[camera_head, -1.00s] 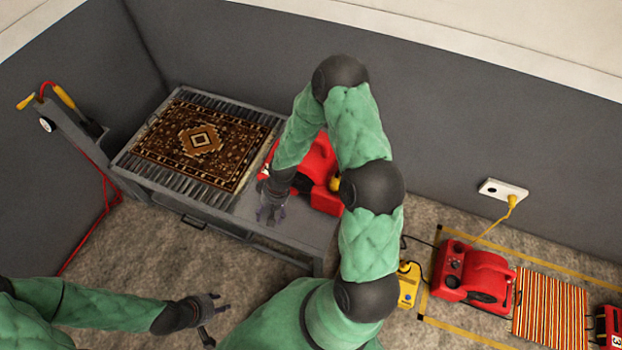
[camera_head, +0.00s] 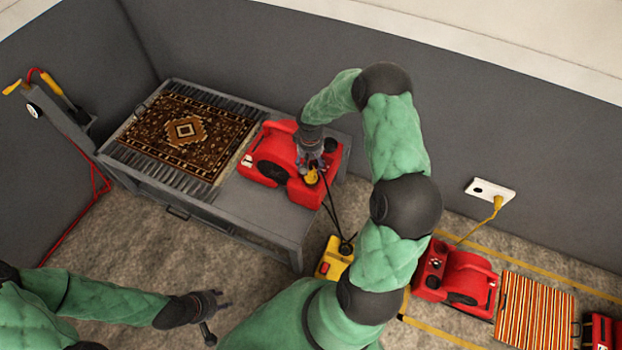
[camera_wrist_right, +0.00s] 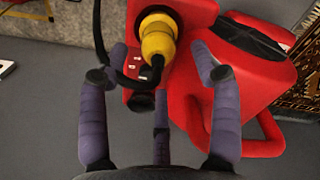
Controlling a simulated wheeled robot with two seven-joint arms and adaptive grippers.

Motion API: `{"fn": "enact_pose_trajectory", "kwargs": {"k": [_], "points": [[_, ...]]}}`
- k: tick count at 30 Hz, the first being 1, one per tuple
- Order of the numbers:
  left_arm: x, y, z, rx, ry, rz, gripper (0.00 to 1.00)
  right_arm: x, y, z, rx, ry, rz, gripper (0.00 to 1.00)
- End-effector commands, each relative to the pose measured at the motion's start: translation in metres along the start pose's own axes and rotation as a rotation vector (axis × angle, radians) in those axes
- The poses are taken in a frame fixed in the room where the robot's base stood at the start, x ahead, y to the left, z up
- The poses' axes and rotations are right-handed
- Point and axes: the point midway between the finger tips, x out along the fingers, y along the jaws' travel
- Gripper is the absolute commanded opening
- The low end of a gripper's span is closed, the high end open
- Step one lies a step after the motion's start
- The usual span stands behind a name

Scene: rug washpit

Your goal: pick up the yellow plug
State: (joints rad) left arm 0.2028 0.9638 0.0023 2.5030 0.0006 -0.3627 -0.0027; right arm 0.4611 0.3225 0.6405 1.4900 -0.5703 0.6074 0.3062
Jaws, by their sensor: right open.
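A yellow plug (camera_head: 311,177) with a black cable sits on the red blower (camera_head: 262,155), which stands on the right end of the grey table. The plug (camera_wrist_right: 157,40) shows near the top of the right wrist view, seated in a dark round socket on the blower's red body (camera_wrist_right: 190,15). My right gripper (camera_head: 309,163) is over the plug. In the right wrist view its fingers (camera_wrist_right: 158,85) are spread, with the plug ahead, between and beyond the fingertips, and nothing held. My left gripper (camera_head: 214,312) is open and empty above the floor, lower left.
A patterned rug (camera_head: 184,132) lies on the table (camera_head: 245,215). A yellow box (camera_head: 332,260) stands on the floor right of it. Another yellow plug (camera_head: 497,202) is in the wall outlet (camera_head: 490,190), above a second red blower (camera_head: 455,280) and a striped rug (camera_head: 535,310).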

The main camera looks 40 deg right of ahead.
Motion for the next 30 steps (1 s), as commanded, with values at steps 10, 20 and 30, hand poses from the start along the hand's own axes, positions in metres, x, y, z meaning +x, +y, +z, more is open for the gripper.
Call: {"fn": "enact_pose_trajectory", "kwargs": {"k": [10, 20, 30], "points": [[0.021, -0.007, -0.001, 0.000, -0.001, 0.000, 0.40, 0.037, 0.001, 0.005, 0.001, -0.001, -0.001, 0.64], [0.025, -0.009, -0.001, 0.000, -0.001, 0.000, 0.40, 0.052, 0.001, 0.004, 0.001, 0.003, -0.002, 0.64], [0.025, -0.009, -0.001, 0.000, 0.000, 0.000, 0.40, 0.052, 0.000, 0.004, 0.001, 0.002, -0.002, 0.00]]}}
